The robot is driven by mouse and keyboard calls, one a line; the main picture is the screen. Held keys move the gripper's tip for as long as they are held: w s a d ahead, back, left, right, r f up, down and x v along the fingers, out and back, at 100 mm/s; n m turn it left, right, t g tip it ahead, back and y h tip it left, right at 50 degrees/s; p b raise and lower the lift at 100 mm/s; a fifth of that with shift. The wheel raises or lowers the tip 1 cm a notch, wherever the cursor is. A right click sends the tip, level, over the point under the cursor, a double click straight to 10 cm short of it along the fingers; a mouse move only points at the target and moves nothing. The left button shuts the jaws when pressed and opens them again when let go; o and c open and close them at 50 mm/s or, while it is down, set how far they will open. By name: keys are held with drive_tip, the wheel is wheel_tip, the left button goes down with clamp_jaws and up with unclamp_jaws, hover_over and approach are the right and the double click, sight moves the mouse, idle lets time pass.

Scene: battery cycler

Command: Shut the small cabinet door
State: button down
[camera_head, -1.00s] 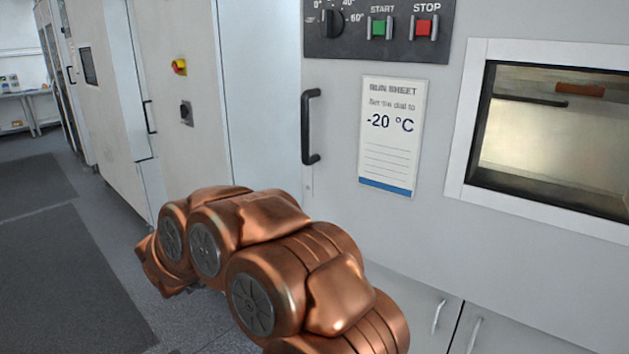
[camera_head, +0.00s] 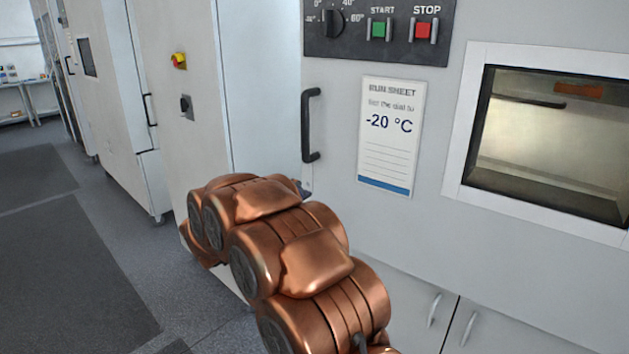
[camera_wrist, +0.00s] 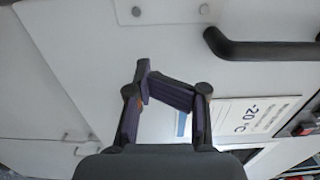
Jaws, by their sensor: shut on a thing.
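Two small low cabinet doors with upright silver handles stand side by side at the lower right of the head view, the left one (camera_head: 412,312) and the right one (camera_head: 490,330). Their visible parts look flush; my copper arm hides the left side of the left door. In the wrist view my gripper (camera_wrist: 150,84) has its dark fingers folded together in front of the pale cabinet front. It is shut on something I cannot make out. Whether it touches the front is unclear. The low handles (camera_wrist: 72,142) show small at the lower left there.
Above are a black bar handle (camera_head: 309,125), a run sheet (camera_head: 390,135) reading -20 °C, a window (camera_head: 550,140) and a control panel (camera_head: 378,30) with dial and buttons. Another tall cabinet (camera_head: 178,130) stands to the left. The floor (camera_head: 60,250) at left is clear.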

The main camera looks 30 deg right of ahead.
sight(321, 180)
drive_tip(key=shift+p+x, duration=0.95)
drive_tip(key=shift+x, duration=1.7)
